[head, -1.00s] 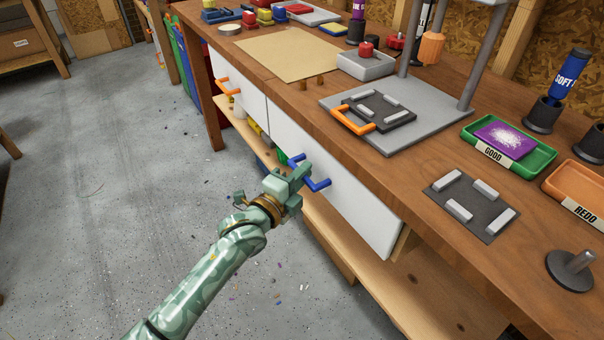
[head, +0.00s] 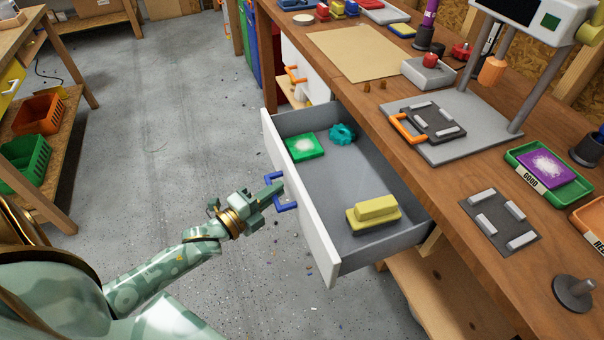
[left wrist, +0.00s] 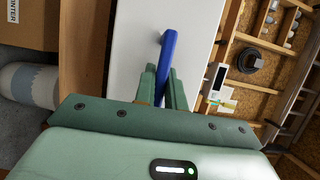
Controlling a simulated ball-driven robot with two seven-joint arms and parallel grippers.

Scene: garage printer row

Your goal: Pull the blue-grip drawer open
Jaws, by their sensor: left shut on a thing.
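The blue-grip drawer (head: 309,222) stands well out from under the wooden bench, its white front facing left. Its blue grip (head: 284,206) is on the outer face of that front. My left gripper (head: 275,191) is shut on the blue grip; the left wrist view shows the blue bar (left wrist: 169,52) between the two green fingers (left wrist: 162,88). Inside the grey drawer lie a green block with a pale speckled top (head: 305,147), a teal gear-like piece (head: 342,133) and a yellow block (head: 374,213). My right gripper is not in view.
The bench top (head: 440,187) holds a press with an orange-handled plate (head: 408,128), a green GOOD tray (head: 522,181) and an orange tray (head: 592,215). Left, a shelf holds an orange basket (head: 38,114) and a green one.

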